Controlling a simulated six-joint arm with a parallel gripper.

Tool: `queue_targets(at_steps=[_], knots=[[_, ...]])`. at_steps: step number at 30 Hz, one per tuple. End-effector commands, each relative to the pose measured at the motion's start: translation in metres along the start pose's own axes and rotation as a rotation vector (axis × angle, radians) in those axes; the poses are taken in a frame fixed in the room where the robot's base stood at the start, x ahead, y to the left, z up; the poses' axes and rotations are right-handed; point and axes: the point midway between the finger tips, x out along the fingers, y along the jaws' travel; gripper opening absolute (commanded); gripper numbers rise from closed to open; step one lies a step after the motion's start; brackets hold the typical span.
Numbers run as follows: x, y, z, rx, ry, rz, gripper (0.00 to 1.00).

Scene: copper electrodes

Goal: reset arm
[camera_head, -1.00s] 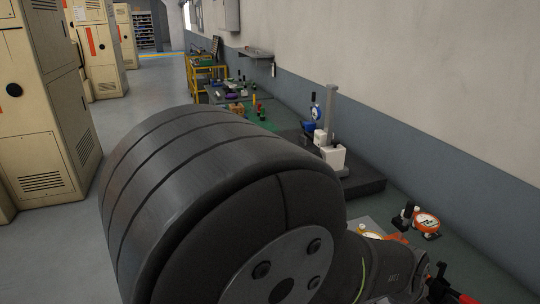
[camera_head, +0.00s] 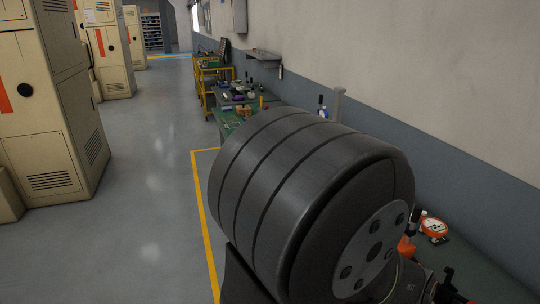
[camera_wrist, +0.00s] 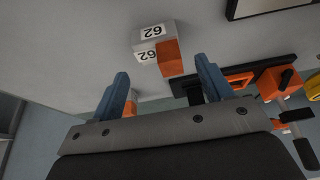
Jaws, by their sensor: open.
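My gripper (camera_wrist: 162,88) shows in the wrist view, with two blue-grey fingers spread apart. It is open, and nothing is held between the fingers. Beyond the fingertips, apart from them, is a white and orange box-shaped thing marked 62 (camera_wrist: 152,36). In the head view a large dark joint of my arm fills the lower middle and right. It hides much of the bench, and my gripper is not visible there.
Beige cabinets (camera_head: 50,110) stand at the left. The grey floor (camera_head: 140,215), with a yellow line (camera_head: 205,235), is clear between. A green bench (camera_head: 230,118) with tools runs along the right wall. Orange-handled items (camera_wrist: 281,82) show in the wrist view.

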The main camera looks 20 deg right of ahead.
Motion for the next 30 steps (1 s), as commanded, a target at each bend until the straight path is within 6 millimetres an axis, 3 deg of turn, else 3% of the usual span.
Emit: queue_targets(at_steps=[7, 15, 30], knots=[[0.032, 0.0, 0.002, -0.001, -0.002, 0.0, 0.72], [-0.015, 0.003, -0.017, 0.003, 0.005, -0.001, 0.72], [-0.064, 0.078, -0.014, 0.005, 0.003, 0.001, 0.72]])
